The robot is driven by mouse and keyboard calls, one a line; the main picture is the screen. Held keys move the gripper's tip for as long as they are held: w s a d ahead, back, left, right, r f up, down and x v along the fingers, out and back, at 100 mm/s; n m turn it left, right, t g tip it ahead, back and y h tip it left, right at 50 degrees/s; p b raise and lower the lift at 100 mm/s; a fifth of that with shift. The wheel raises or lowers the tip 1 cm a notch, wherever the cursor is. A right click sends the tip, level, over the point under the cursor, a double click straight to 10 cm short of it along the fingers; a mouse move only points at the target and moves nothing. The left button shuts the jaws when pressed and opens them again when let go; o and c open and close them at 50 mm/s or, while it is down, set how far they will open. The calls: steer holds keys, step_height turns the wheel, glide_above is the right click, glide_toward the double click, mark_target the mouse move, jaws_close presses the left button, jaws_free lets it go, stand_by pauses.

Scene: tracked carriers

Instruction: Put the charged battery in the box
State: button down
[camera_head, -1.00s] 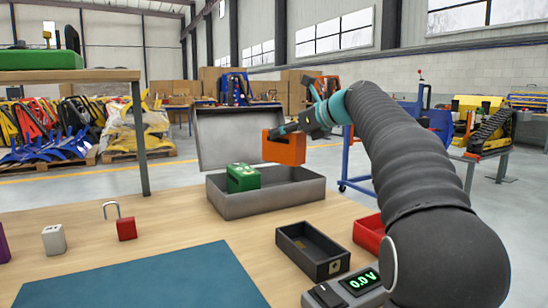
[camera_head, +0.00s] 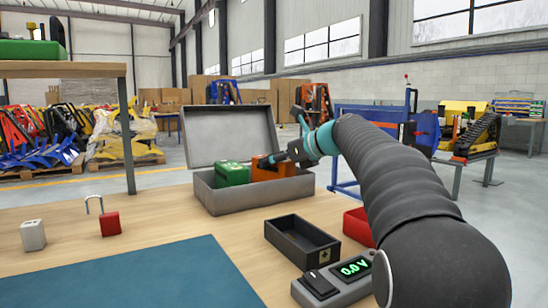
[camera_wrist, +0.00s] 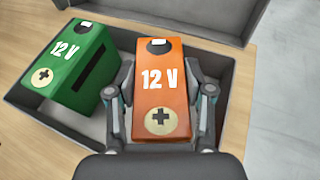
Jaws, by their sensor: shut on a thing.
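An open grey box (camera_head: 262,198) with a raised lid (camera_head: 230,135) stands on the workbench. A green 12 V battery (camera_head: 231,173) is in the left part of the box, tilted in the wrist view (camera_wrist: 72,60). My gripper (camera_wrist: 163,112) is shut on an orange 12 V battery (camera_wrist: 163,100), one finger on each side. In the head view the orange battery (camera_head: 268,168) is low inside the box's right part, beside the green one. Whether it touches the box floor cannot be told.
A black tray (camera_head: 302,243) is empty. A meter reading 0.0 V (camera_head: 335,282) stands in front of it. A red bin (camera_head: 358,224) is partly behind my arm. A red padlock (camera_head: 108,222), a white block (camera_head: 33,235) and a blue mat (camera_head: 150,275) are at left.

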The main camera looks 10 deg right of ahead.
steer(key=shift+r, duration=0.1)
steer(key=shift+c, duration=2.2)
jaws_free()
steer(key=shift+f, duration=0.2)
steer(key=shift+s+d+r, duration=0.1)
steer(key=shift+d+r, duration=0.05)
steer(key=shift+r, duration=0.05)
steer(key=p+v, duration=0.1)
steer(key=v, duration=1)
steer(key=shift+s+d+r, duration=0.15)
steer(key=shift+s+r, duration=0.05)
steer(key=shift+s, duration=0.05)
